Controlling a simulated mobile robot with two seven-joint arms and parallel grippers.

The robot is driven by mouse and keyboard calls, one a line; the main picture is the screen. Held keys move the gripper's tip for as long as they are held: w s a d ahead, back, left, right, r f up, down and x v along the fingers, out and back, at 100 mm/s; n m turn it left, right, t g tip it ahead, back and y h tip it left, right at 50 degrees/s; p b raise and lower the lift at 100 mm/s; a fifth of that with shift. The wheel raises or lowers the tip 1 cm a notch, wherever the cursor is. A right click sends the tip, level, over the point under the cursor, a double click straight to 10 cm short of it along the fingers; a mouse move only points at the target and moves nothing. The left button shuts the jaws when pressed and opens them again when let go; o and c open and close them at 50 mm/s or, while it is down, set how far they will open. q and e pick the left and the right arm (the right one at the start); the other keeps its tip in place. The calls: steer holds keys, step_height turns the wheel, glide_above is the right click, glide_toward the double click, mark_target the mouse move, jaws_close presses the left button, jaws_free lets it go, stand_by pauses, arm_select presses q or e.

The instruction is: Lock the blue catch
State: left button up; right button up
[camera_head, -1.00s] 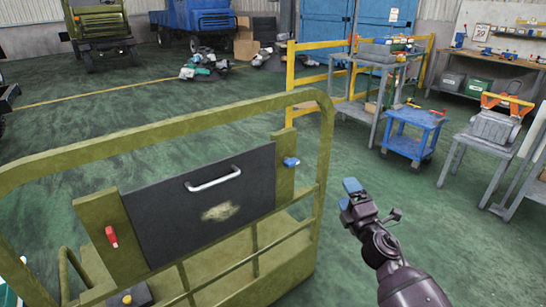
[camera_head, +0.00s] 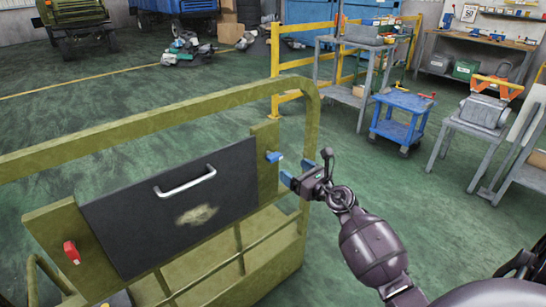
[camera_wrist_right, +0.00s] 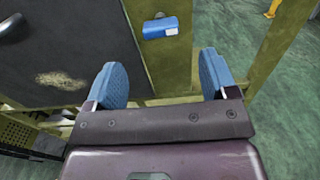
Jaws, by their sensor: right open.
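The blue catch (camera_head: 273,157) sits on the olive post at the right side of the dark panel (camera_head: 170,208). In the right wrist view the blue catch (camera_wrist_right: 160,28) lies ahead of the fingertips, roughly between them, with a pale patch at its right end. My right gripper (camera_head: 297,182) is just right of and below the catch in the head view, apart from it. Its blue-padded fingers (camera_wrist_right: 162,82) are spread with nothing between them. A red catch (camera_head: 72,252) is on the post at the panel's left side. My left gripper is not seen.
The olive frame's upright rail (camera_head: 311,130) stands close to my right gripper. A silver handle (camera_head: 185,180) sticks out from the panel. A blue cart (camera_head: 401,115) and grey tables stand farther back right. Green floor between is clear.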

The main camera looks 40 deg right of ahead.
mark_target(277, 159)
steer(key=w, duration=0.3)
steer(key=w+b, duration=0.1)
steer(key=w, duration=0.5)
steer(key=shift+a+f, duration=0.1)
steer(key=shift+a, duration=0.25)
steer(key=shift+w, duration=0.4)
steer(key=c, duration=0.9)
steer(key=shift+c, duration=0.2)
